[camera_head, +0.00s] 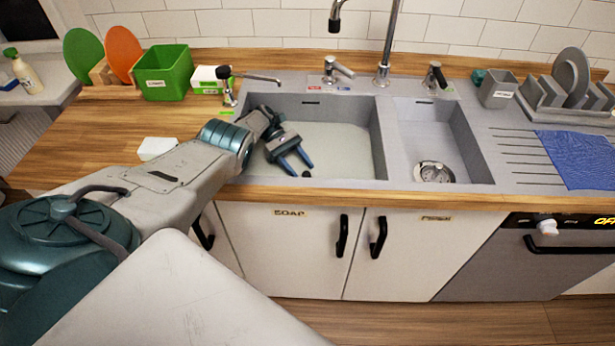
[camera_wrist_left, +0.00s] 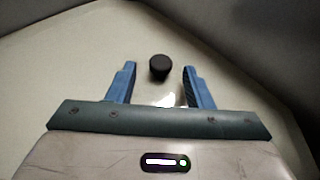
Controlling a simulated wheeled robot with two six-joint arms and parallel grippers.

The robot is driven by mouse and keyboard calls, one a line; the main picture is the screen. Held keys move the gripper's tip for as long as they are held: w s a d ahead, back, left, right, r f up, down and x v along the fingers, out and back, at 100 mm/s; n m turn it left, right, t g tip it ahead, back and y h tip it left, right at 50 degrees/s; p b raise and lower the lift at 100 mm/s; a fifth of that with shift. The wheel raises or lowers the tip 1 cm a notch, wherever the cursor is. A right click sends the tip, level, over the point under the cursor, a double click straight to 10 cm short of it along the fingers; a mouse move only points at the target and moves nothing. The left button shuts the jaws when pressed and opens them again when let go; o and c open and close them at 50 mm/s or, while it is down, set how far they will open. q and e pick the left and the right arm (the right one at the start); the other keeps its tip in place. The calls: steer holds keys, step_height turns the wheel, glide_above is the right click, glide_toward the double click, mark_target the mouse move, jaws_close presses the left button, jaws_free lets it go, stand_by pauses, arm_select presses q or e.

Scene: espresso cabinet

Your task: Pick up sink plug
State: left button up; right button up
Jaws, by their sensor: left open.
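The sink plug (camera_wrist_left: 159,66) is a small dark round piece on the pale floor of the large left basin (camera_head: 345,150). In the head view it shows as a small dark spot (camera_head: 306,174) near the basin's front edge. My left gripper (camera_head: 299,170) reaches down into this basin and is open and empty. In the left wrist view its two blue fingers (camera_wrist_left: 159,75) stand to either side of the plug's line, with the plug centred just beyond the fingertips. I see no contact. My right gripper is not in view.
The smaller right basin (camera_head: 405,149) has a metal drain (camera_head: 434,172). A tall faucet (camera_head: 386,50) stands behind the basins. A blue cloth (camera_head: 580,158) and a dish rack (camera_head: 560,110) are at the right. A green box (camera_head: 164,72) stands on the left counter. Basin walls surround my gripper.

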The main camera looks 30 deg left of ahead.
mark_target(305, 173)
arm_select(q)
steer(key=p+x, duration=0.1)
steer(key=x, duration=0.1)
steer(key=p+x, duration=0.2)
steer(key=shift+s+d, duration=0.1)
steer(key=shift+d, duration=0.35)
steer(key=shift+s+d+f, duration=0.1)
steer(key=shift+d+f, duration=0.15)
steer(key=shift+d, duration=0.1)
jaws_close()
